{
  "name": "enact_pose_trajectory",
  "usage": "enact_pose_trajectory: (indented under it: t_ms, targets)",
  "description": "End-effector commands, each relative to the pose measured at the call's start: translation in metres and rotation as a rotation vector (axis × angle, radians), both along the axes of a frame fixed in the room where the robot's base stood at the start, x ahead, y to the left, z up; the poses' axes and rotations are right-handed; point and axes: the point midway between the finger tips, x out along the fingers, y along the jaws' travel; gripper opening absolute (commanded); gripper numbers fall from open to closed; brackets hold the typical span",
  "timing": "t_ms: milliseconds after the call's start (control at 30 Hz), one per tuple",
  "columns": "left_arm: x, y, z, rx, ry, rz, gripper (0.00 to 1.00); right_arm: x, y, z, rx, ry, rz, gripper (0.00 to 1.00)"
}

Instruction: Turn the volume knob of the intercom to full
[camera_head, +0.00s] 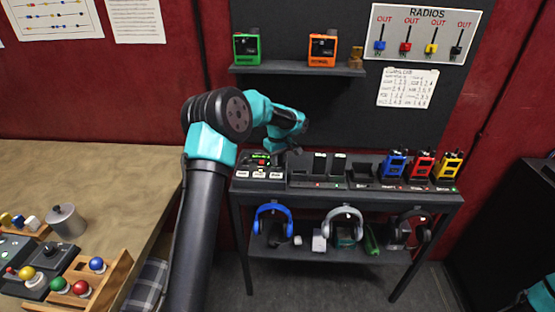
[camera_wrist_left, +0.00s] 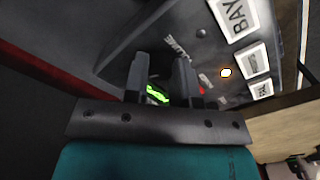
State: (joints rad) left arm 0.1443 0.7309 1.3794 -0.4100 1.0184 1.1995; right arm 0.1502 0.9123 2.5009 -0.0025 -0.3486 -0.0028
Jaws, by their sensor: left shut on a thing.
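The intercom (camera_head: 262,176) is a dark box at the left end of the rack top, with a green display and a row of white keys. In the left wrist view its dark panel (camera_wrist_left: 208,58) fills the upper middle, with white labelled keys on the right. My left gripper (camera_head: 290,147) is over the intercom's back right part. In the left wrist view its two dark fingers (camera_wrist_left: 160,75) are close to the panel, with a bright green display showing between them. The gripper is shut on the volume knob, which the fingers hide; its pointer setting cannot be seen.
Blue, red and yellow radios (camera_head: 421,165) stand in chargers on the right of the rack top. Headsets (camera_head: 343,222) hang below. A shelf (camera_head: 300,70) above holds a green and an orange device. A wooden table (camera_head: 75,165) is at left.

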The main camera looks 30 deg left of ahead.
Motion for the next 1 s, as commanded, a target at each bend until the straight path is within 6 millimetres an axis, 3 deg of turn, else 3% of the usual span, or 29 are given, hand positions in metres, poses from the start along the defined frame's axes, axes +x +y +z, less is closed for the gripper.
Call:
enact_pose_trajectory:
  t_ms: [467, 1000]
  targets:
    - [0.0, 0.0001, 0.0004, 0.0, 0.0, -0.203, 0.01, 0.0, 0.0, 0.0, 0.0, 0.0, 0.0, 0.43]
    - [0.0002, 0.0001, 0.0005, 0.001, 0.0, -0.699, 0.01, 0.0, 0.0, 0.0, 0.0, 0.0, 0.0, 0.43]
